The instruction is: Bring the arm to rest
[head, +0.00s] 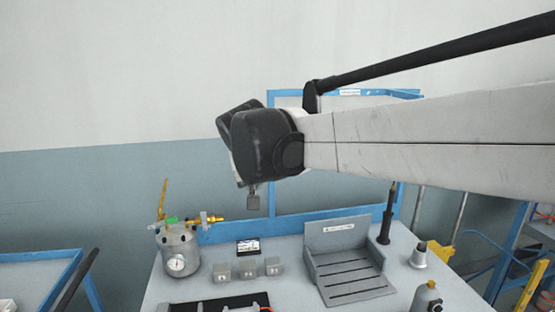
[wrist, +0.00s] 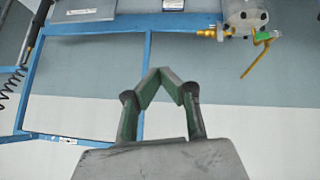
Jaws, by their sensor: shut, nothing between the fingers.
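My gripper (wrist: 161,74) shows in the wrist view with its two green and dark fingers closed and their tips meeting in a point. Nothing is between them.
The bench (head: 205,290) carries a pressure pot (head: 178,250) at left, several small grey blocks (head: 248,269), a grey slotted tray (head: 348,270), a black post (head: 386,222) and a small bottle (head: 427,297). A blue frame (head: 270,222) stands behind. Space above the bench is free.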

